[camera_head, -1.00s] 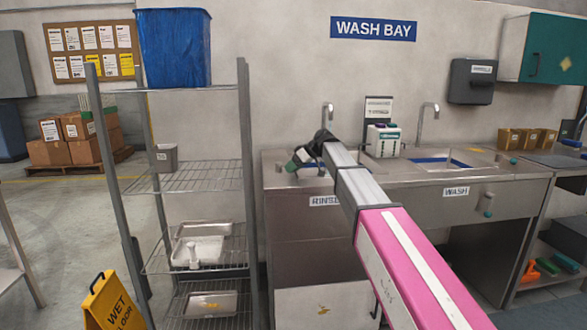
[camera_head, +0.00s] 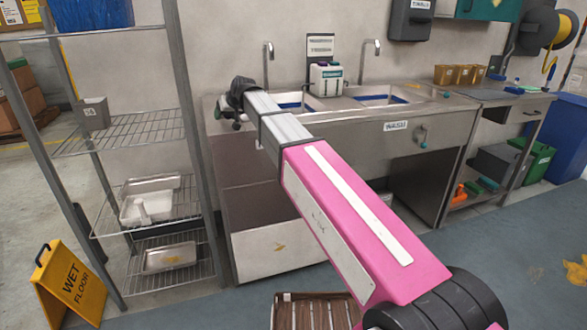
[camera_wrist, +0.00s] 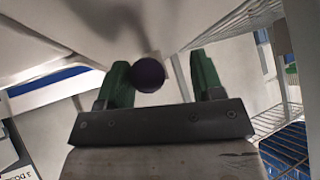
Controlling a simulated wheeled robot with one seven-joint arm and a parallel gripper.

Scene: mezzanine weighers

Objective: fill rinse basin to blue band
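The rinse basin (camera_head: 291,104) is the left sink in the steel counter, with part of a blue band showing inside; my arm partly covers it. Its water level cannot be made out. A tap (camera_head: 267,60) stands behind it. My gripper (camera_wrist: 163,78) is open, its two green fingers apart. A dark purple round knob (camera_wrist: 150,75) shows between the fingers, nearer the left one; I cannot tell whether they touch. In the head view my gripper (camera_head: 236,122) is at the counter's front left corner, mostly hidden by my dark wrist.
The wash basin (camera_head: 381,99) is to the right, with a teal-tipped valve (camera_head: 422,136) on its front. A wire shelf rack (camera_head: 120,133) is close on the left, beside a yellow wet-floor sign (camera_head: 71,284). A slatted wooden item (camera_head: 315,312) lies low in front.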

